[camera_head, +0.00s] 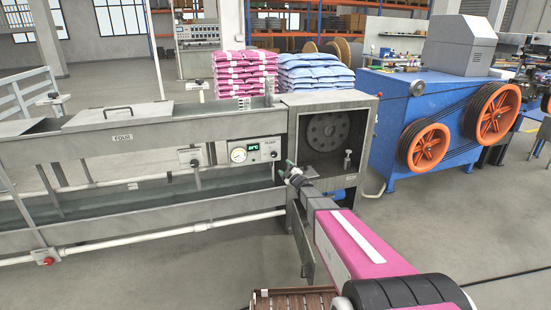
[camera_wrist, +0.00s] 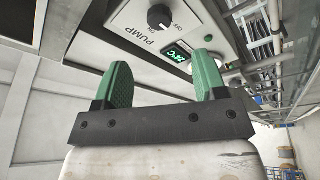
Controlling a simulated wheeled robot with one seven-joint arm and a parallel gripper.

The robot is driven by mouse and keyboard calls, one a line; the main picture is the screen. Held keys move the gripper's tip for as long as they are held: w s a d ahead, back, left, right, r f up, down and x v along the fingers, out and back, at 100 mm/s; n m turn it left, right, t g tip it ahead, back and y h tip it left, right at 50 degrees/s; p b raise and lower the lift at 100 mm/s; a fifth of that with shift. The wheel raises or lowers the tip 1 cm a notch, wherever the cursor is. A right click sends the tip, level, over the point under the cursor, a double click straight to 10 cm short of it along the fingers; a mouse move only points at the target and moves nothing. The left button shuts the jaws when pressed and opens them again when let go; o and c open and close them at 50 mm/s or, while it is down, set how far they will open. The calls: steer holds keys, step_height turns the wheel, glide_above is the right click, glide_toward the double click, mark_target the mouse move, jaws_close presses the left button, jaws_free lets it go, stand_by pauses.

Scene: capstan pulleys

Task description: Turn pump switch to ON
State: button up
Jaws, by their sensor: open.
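The pump switch is a round black knob (camera_wrist: 159,17) on a white control panel (camera_wrist: 128,27) marked PUMP, with small ON and OFF labels beside it. I cannot clearly tell which label the knob points to. My gripper (camera_wrist: 162,62) is open, with its two green fingers apart and nothing between them. In the wrist view the knob lies beyond the fingertips, toward the top, and is not touched. In the head view my gripper (camera_head: 287,172) is just to the right of and below the panel (camera_head: 258,151); the knob there is small.
The panel also carries a lit green display (camera_wrist: 178,56) and a round gauge (camera_head: 238,155). It is mounted on a long grey metal trough (camera_head: 100,165). A grey housing with a dark round plate (camera_head: 327,131) stands right of the panel. A blue pulley machine (camera_head: 400,110) stands farther right.

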mark_target(275, 156)
steer(key=x, duration=1)
steer(key=shift+w+a+r, duration=0.1)
steer(key=shift+w+a, duration=0.1)
steer(key=shift+w, duration=0.15)
steer(key=c, duration=0.9)
